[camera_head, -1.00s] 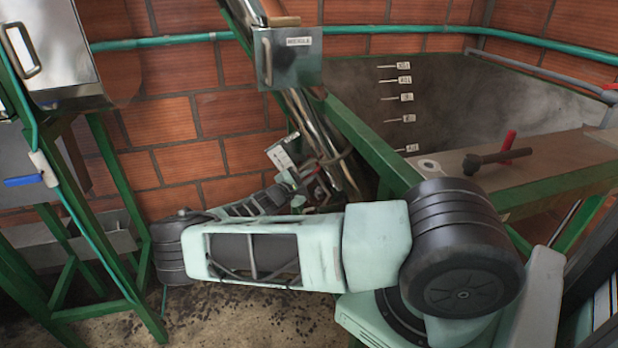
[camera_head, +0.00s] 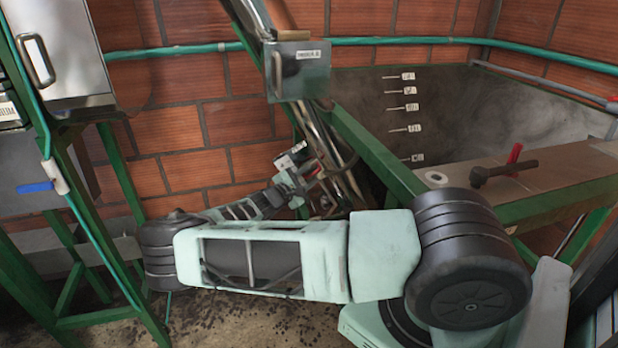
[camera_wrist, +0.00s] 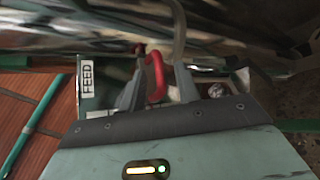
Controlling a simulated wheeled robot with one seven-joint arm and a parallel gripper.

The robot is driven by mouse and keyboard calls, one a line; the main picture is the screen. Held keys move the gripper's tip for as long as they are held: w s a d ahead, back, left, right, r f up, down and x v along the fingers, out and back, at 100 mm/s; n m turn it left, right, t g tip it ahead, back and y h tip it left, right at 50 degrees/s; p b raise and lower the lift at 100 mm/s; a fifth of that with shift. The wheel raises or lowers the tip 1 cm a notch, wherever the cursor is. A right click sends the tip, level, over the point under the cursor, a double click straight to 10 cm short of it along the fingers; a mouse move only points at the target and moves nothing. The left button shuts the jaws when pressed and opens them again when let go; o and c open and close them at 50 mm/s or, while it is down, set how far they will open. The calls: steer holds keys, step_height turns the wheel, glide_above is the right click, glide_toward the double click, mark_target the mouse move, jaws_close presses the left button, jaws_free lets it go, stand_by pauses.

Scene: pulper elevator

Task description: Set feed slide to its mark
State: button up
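In the wrist view, a red loop handle (camera_wrist: 155,77) stands between the two grey fingers of my gripper (camera_wrist: 158,75). The fingers are apart, with a visible gap on each side of the handle, so the gripper looks open around it. A white label reading FEED (camera_wrist: 88,77) sits on a green plate just left of the fingers. In the head view, my gripper's end reaches the lower part of the steel chute, beside a small white label (camera_head: 293,150). The handle, the slide's scale and its mark cannot be made out.
A grey metal box (camera_head: 300,75) with a label and handle hangs above on the chute. A tank (camera_head: 470,110) with several level tags stands behind right. A green frame (camera_head: 125,200) stands at left.

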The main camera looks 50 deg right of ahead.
steer(key=a+b, duration=0.3)
steer(key=a, duration=1.3)
steer(key=shift+s+a, duration=0.35)
steer(key=shift+a, duration=0.05)
steer(key=s+a+f+m+g+y, duration=0.2)
steer(key=s+a+m+g+y, duration=0.15)
steer(key=s+a+y, duration=0.95)
steer(key=s+a+r+n+t+y, duration=0.1)
steer(key=s+a+r+t+y, duration=0.2)
steer(key=s+a+r, duration=1.3)
steer(key=shift+s+a+r+n+y, duration=0.4)
steer(key=shift+s+r+y, duration=0.4)
steer(key=shift+y, duration=0.5)
steer(key=shift+f, duration=0.1)
